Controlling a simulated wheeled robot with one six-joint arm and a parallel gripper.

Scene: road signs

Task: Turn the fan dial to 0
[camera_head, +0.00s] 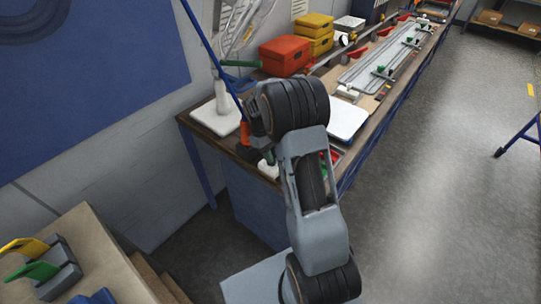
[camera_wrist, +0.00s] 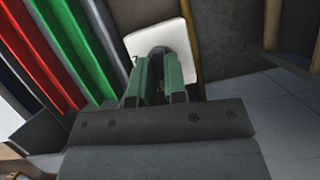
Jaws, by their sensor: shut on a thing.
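My gripper (camera_wrist: 161,72) points down, its green fingers closed around a small dark rounded knob (camera_wrist: 163,50) that looks like the fan dial. The knob sits on a white square plate (camera_wrist: 184,66). The fingers cover most of the knob, and no numbers or pointer can be read. In the head view my gripper (camera_head: 268,157) is low at the near end of the workbench, just above the small white dial block (camera_head: 268,169). The dial itself is hidden there. The white fan (camera_head: 242,25) stands behind on a pale base (camera_head: 217,117), partly covered by my arm.
Red and green strips (camera_wrist: 75,45) lie close left of my gripper in the wrist view. The long workbench (camera_head: 187,120) also carries a red case (camera_head: 285,56), yellow cases (camera_head: 314,25) and a white tray (camera_head: 347,119).

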